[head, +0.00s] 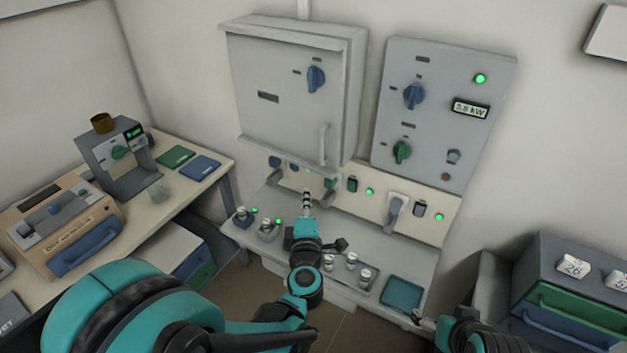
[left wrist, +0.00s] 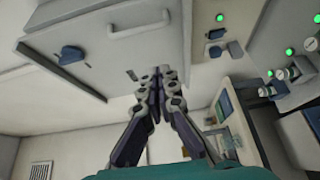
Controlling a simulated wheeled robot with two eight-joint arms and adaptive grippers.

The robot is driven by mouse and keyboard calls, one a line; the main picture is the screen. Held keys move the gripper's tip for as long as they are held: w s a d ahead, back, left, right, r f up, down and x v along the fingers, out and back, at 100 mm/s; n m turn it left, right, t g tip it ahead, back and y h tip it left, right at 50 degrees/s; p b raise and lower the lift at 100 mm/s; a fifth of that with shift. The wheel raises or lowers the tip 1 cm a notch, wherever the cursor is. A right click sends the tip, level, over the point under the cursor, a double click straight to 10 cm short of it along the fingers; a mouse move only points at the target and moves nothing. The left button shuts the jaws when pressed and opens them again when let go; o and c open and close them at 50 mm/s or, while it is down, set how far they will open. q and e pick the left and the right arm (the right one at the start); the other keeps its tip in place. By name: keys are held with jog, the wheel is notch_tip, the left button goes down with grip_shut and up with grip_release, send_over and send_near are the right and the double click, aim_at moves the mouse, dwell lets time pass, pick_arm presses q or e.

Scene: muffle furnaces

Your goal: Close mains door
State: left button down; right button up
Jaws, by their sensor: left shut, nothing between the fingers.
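The mains door (head: 275,105) is the grey front of the wall cabinet, with a blue rotary knob (head: 316,78) and a vertical bar handle (head: 324,143). It looks flush or nearly flush with the cabinet; a small gap cannot be ruled out. My left gripper (head: 307,192) is shut and empty, below the cabinet's lower edge in the head view.
A grey control panel (head: 440,125) with blue and green knobs is right of the cabinet. Below it, a bench (head: 255,245) carries small jars and a teal tray (head: 402,293). A side table (head: 205,190) stands left; drawers (head: 580,310) stand right.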

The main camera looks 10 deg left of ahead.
aim_at(325, 162)
pick_arm(q)
jog(key=w+b, duration=0.2)
jog(key=w, duration=1)
jog(key=shift+w+b, duration=0.2)
jog(key=shift+b, duration=0.2)
jog(key=w+d, duration=0.1)
jog(key=w, duration=0.2)
jog(key=shift+d, duration=0.35)
